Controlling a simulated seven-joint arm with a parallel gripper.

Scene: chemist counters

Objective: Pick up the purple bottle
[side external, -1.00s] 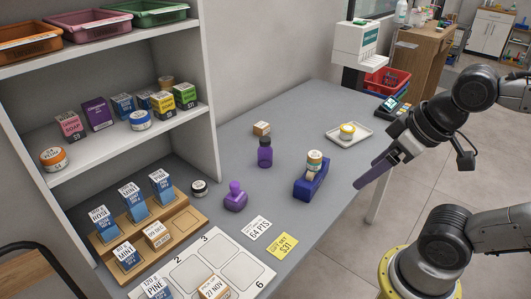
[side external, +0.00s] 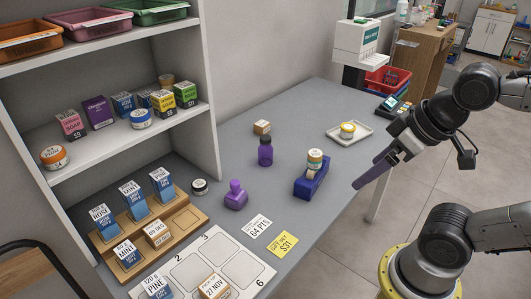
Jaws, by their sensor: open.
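The purple bottle (side external: 265,152) stands upright on the grey counter, with a dark cap. A second purple object (side external: 236,195), shaped like a stamp with a knobbed top, stands on the counter in front of it and to the left. My gripper (side external: 364,182) is to the right of the bottle, over the counter's right edge, and well apart from it. Its long purple-grey fingers point down and to the left. It is open, and nothing shows between the fingers.
A blue holder (side external: 311,184) with a small jar stands between my gripper and the bottle. A small box (side external: 261,128) is behind the bottle. A white tray (side external: 330,139) with a yellow jar lies behind right. Cards (side external: 283,244) and a numbered board (side external: 262,281) lie in front.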

